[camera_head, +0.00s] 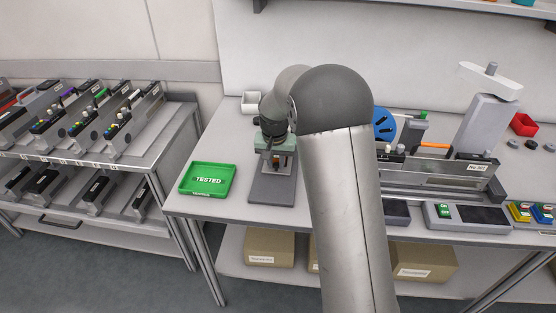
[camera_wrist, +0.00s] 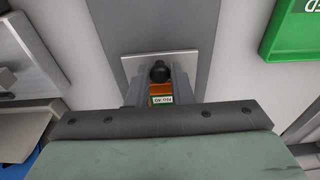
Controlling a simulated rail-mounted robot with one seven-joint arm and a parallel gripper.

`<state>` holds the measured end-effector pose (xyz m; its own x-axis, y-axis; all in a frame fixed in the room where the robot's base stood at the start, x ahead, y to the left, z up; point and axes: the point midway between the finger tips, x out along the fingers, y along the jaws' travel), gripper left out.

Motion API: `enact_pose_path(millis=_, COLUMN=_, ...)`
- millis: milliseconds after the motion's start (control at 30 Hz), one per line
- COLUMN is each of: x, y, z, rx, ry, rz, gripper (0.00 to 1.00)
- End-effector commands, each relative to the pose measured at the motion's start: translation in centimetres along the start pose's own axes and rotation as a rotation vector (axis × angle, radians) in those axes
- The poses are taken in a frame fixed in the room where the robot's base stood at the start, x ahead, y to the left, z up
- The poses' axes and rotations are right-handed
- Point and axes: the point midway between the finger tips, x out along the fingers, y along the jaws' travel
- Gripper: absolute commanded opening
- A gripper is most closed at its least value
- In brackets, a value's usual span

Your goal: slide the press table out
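A long dark grey base (camera_head: 272,190) lies on the bench left of my arm. A light metal plate (camera_wrist: 130,64) with a black knob (camera_wrist: 160,72) sits on it and looks like the press table. An orange part (camera_wrist: 160,89) with a white label lies just behind the knob. My gripper (camera_wrist: 158,70) points down over the plate, one finger on each side of the knob. The fingertips are close to the knob; I cannot tell whether they touch it. My gripper's body hides what lies behind the orange part.
A green TESTED tray (camera_head: 207,180) lies left of the base. A fixture marked No.301 (camera_head: 450,175) and a tall grey stand with a lever (camera_head: 485,125) are on the right. A trolley with several modules (camera_head: 165,135) is at left.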

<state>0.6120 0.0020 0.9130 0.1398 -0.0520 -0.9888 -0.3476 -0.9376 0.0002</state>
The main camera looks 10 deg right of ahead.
Motion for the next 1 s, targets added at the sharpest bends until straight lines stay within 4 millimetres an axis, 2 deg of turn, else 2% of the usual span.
enact_pose_path(millis=433, x=0.0, y=0.0, z=0.2, rx=0.000, ry=0.000, rz=0.000, gripper=0.07)
enact_pose_path(millis=1000, x=-0.4, y=-0.1, z=2.4, rx=0.000, ry=0.001, rz=-0.001, gripper=0.07)
